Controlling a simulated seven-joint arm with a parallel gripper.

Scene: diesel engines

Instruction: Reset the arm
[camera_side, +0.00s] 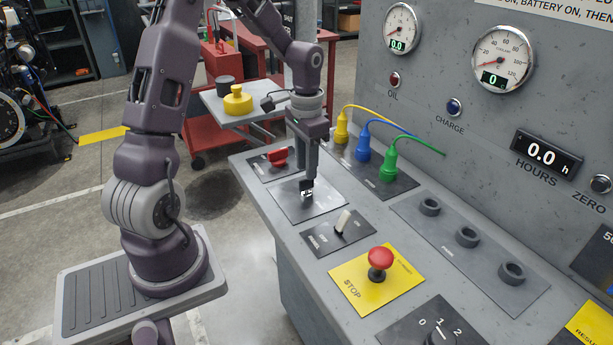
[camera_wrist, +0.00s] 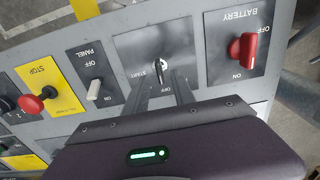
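My gripper (camera_side: 307,190) points down just over the start switch plate (camera_side: 292,207) on the sloped grey console. In the wrist view my gripper (camera_wrist: 161,82) has its two fingers spread, with a visible gap between them. The small start key switch (camera_wrist: 159,68) shows beyond the fingertips, in line with the gap. I cannot tell whether a finger touches it. In the side view the key is mostly hidden by the fingertips.
A red battery switch (camera_side: 278,157) is close behind; a white panel rocker (camera_side: 343,221) and red stop button (camera_side: 380,259) are in front. Yellow, blue and green plugs (camera_side: 362,150) with cables stand near the gauge wall. Empty sockets (camera_side: 467,237) line the right. Space above the console is open.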

